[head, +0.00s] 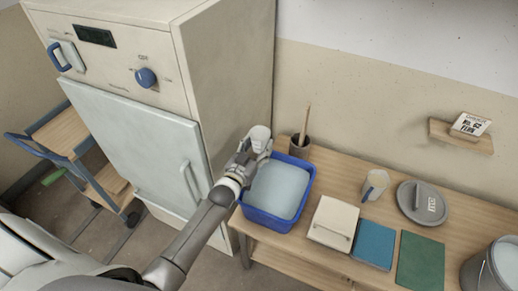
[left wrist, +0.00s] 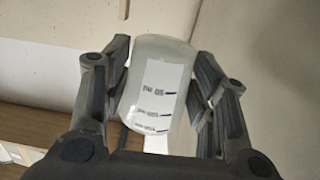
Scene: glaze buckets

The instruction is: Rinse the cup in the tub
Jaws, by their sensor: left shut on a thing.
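My left gripper (head: 254,147) is shut on a pale, translucent cup (head: 261,133) at the back left corner of the blue tub (head: 265,220). In the left wrist view the cup (left wrist: 160,75) sits between the two fingers of the gripper (left wrist: 163,88) and shows dark measuring marks on a white label. The tub stands at the left end of the wooden table and holds pale blue-grey liquid. The cup appears above the liquid level; I cannot tell whether it touches the tub's rim. My right gripper is not in view.
A dark pot with a stick (head: 299,147) stands behind the tub. A tall kiln-like cabinet (head: 160,100) stands left.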

